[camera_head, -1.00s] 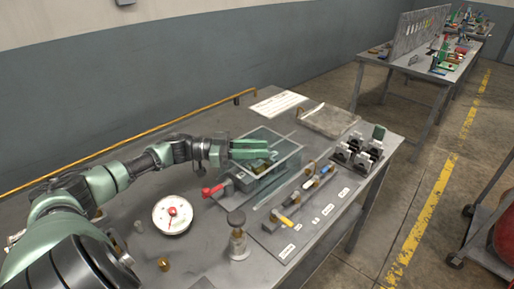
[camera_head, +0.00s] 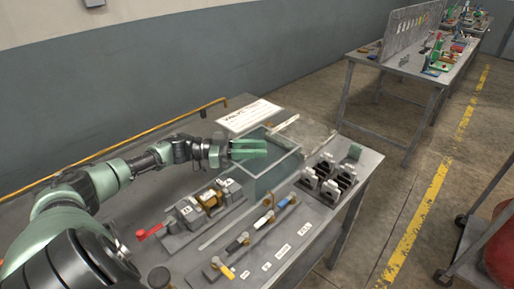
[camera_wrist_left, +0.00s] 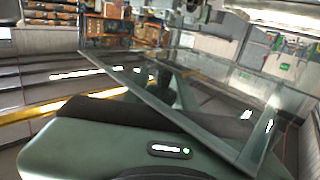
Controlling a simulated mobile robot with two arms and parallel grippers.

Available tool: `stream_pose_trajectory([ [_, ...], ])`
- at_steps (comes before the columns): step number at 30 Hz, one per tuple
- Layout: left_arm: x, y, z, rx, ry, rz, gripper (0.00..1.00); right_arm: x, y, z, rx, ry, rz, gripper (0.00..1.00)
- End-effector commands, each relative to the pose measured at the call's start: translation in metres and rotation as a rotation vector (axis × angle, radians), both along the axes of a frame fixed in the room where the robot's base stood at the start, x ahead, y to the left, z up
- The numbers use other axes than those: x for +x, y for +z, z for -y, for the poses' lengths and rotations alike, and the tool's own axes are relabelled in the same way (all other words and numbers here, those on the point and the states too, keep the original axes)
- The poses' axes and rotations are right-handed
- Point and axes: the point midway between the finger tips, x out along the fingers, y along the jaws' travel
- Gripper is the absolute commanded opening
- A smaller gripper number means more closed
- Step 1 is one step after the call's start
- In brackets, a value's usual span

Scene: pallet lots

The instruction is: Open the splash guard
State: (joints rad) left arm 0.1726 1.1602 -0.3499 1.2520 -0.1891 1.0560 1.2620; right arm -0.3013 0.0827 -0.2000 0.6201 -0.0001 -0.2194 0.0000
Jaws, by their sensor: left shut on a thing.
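The splash guard (camera_head: 276,181) is a clear box-like cover with thin grey-green edges, standing on the bench right of the valve block (camera_head: 208,200). The block is uncovered, with its brass middle and red handle (camera_head: 150,231) in plain view. My left gripper (camera_head: 262,149) is shut at the guard's upper back left edge; its green fingers reach over the top. In the left wrist view the guard's clear panel and frame (camera_wrist_left: 170,108) run across just beyond the green fingers. The exact contact spot is hidden. My right gripper is out of view.
A row of coloured-handle levers (camera_head: 250,237) lies in front of the guard. Black and white fittings (camera_head: 328,181) stand to its right, and a shallow tray (camera_head: 303,132) lies behind it. A white sign (camera_head: 245,116) lies at the bench's back.

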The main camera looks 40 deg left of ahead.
Motion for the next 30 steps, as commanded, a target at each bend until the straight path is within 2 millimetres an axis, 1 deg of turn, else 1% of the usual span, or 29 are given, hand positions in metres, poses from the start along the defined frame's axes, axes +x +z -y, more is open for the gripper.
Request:
stream_pose_trajectory([
  [3, 0.000, -0.001, -0.001, 0.002, 0.002, -0.003, 0.00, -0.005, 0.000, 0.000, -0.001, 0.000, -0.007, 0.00],
  [8, 0.000, -0.001, -0.001, 0.002, 0.002, -0.001, 0.00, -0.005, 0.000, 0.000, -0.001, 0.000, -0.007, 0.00],
  [9, 0.000, -0.001, -0.001, 0.002, 0.002, -0.001, 0.32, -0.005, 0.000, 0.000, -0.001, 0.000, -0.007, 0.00],
  [10, 0.000, -0.001, 0.000, 0.002, 0.002, -0.001, 0.40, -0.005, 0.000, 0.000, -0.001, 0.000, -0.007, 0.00],
  [11, 0.000, -0.001, 0.000, 0.002, 0.002, -0.001, 0.46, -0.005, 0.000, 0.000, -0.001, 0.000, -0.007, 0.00],
  [19, 0.000, -0.001, 0.000, 0.002, 0.001, -0.001, 0.46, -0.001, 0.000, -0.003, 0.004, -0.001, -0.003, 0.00],
  [22, -0.002, -0.002, -0.003, 0.002, 0.001, -0.002, 0.46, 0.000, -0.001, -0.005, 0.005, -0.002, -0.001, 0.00],
  [26, -0.013, -0.004, -0.016, 0.005, 0.002, -0.005, 0.46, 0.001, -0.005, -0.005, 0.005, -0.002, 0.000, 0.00],
  [30, -0.029, -0.005, -0.036, 0.005, 0.004, -0.007, 0.46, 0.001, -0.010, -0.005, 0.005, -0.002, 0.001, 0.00],
])
